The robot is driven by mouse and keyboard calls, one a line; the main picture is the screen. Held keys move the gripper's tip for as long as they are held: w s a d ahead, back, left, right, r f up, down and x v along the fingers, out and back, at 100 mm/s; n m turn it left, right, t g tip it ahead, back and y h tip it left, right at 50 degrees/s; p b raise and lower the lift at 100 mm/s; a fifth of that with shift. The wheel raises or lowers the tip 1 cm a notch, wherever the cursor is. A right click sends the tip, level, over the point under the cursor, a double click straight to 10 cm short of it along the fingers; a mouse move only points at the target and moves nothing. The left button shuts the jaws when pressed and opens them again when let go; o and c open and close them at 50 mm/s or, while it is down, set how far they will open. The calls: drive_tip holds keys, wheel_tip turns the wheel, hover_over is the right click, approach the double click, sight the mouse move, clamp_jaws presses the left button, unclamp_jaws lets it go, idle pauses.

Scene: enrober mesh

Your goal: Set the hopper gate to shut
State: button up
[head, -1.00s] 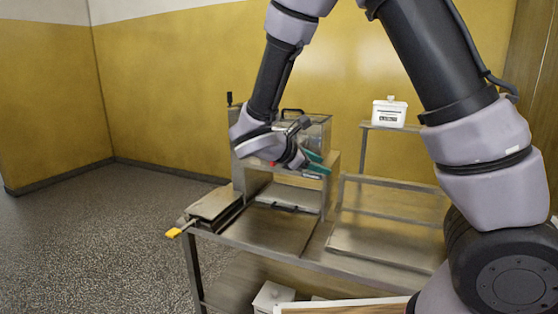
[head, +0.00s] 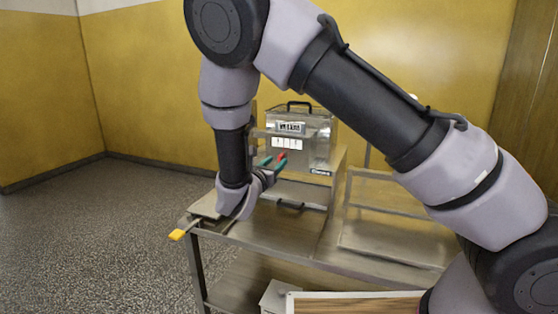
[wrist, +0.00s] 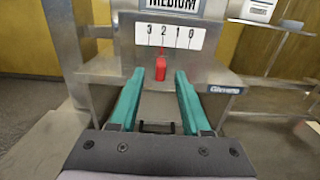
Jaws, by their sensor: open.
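A red tab (wrist: 162,68), seemingly the gate's handle, hangs below the plate, about under the 2. The red tab also shows in the head view (head: 282,156). My gripper (wrist: 160,76) has teal fingers and is open, facing the machine front. In the wrist view the red tab appears between the fingertips, slightly beyond them; contact cannot be told. In the head view my gripper (head: 272,161) is just before the tab.
A "MEDIUM" label (wrist: 172,5) sits above the scale. A yellow-ended handle (head: 177,234) sticks out at the metal table's left corner. A raised metal shelf (head: 385,190) stands to the right. Floor at left is clear.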

sight(280, 159)
drive_tip(key=shift+x, duration=1.55)
drive_tip(key=shift+c, duration=0.3)
clamp_jaws()
drive_tip(key=shift+d, duration=0.1)
